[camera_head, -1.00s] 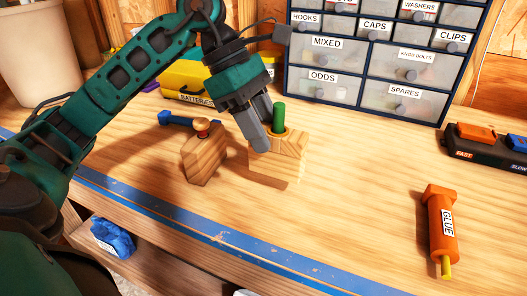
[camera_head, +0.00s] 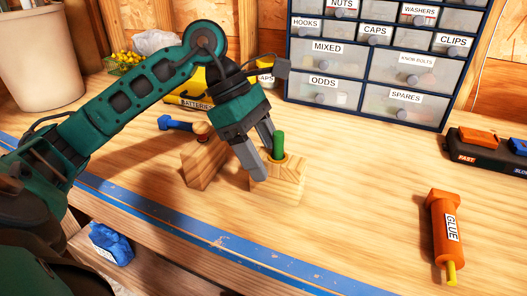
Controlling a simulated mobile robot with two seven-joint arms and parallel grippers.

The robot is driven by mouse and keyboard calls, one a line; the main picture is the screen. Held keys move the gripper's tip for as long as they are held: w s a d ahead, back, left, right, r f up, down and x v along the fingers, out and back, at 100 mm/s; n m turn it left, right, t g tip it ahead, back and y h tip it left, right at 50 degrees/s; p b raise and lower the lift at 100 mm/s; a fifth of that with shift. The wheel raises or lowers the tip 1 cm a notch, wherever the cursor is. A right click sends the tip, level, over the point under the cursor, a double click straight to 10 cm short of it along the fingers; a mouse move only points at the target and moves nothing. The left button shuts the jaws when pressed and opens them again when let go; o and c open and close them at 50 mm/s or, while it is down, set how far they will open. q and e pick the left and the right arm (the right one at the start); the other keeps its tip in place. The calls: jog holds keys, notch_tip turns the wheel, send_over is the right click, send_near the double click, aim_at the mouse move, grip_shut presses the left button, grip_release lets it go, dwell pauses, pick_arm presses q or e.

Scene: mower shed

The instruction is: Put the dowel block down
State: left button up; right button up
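The dowel block (camera_head: 277,187) is a light wooden block with a green dowel (camera_head: 279,145) standing upright in its top. It stands upright on the workbench (camera_head: 350,190), in the middle of the head view. My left gripper (camera_head: 264,166) reaches down at the block's upper left. Its two grey fingers are spread with a gap between them. The near finger overlaps the block's left edge, and the far one ends just behind the dowel. I cannot tell whether either finger touches the block. My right gripper is not in view.
Another wooden block (camera_head: 205,163) with a blue-handled part (camera_head: 174,124) stands just left. An orange glue tube (camera_head: 443,232) lies at right. A labelled drawer cabinet (camera_head: 375,62) stands behind, and a black box with orange and blue switches (camera_head: 490,150) at far right. The bench between block and glue is clear.

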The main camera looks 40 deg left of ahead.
pick_arm(q)
jog(key=shift+o, duration=0.3)
jog(key=shift+a+r, duration=0.15)
jog(key=shift+r, duration=0.3)
jog(key=p+v, duration=0.1)
jog(key=v, duration=1)
jog(key=shift+a+p, duration=0.15)
jog(key=shift+p, duration=0.25)
jog(key=shift+r, duration=0.1)
